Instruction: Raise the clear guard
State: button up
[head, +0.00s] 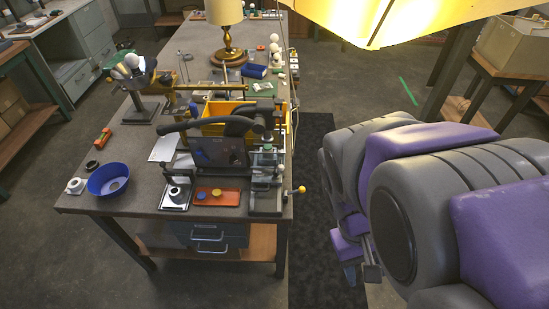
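A see-through, dark-looking panel (222,153), which looks like the clear guard, stands upright at the front of a machine on the workbench. A thick black curved bar (207,125) runs along its top. Its hinge or lift point cannot be made out. My arm, purple and grey, fills the right side of the head view. What looks like my gripper (359,269) hangs below the arm, right of the bench and apart from the guard. It is small and partly hidden by the arm, so its fingers cannot be read.
The workbench (137,190) carries a blue bowl (109,181), a red tray (217,197), a yellow bin (225,115) and a table lamp (226,22). A yellow-knobbed lever (300,189) sticks out past the bench's right edge. A dark mat (312,160) lies on open floor.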

aim_at(278, 170)
jog(key=w+d+n+h+p, duration=0.25)
jog(key=w+n+h, duration=0.4)
jog(key=w, duration=0.65)
jog(key=w+a+f+n+t+h, duration=0.4)
jog(key=w+a+n+t+h, duration=0.15)
jog(key=w, duration=0.45)
jog(key=w+a+f+n+t+y+p, duration=0.1)
jog(key=w+a+f+n+t+y, duration=0.1)
jog(key=a+f+n+t, duration=0.7)
jog(key=w+a+f+n+t+y+p, duration=0.1)
jog(key=w+a+f+n+t+y, duration=0.2)
jog(key=a+f, duration=0.75)
jog(key=shift+n+h, duration=0.4)
jog(key=shift+h, duration=0.1)
jog(key=r+x, duration=0.1)
jog(key=x, duration=0.4)
jog(key=a+r+b+x, duration=0.1)
jog(key=x, duration=0.4)
jog(key=w+r+b+x, duration=0.1)
jog(key=x, duration=0.4)
jog(key=shift+w, duration=0.2)
jog(key=shift+a, duration=0.1)
grip_shut()
jog(key=shift+r, duration=0.1)
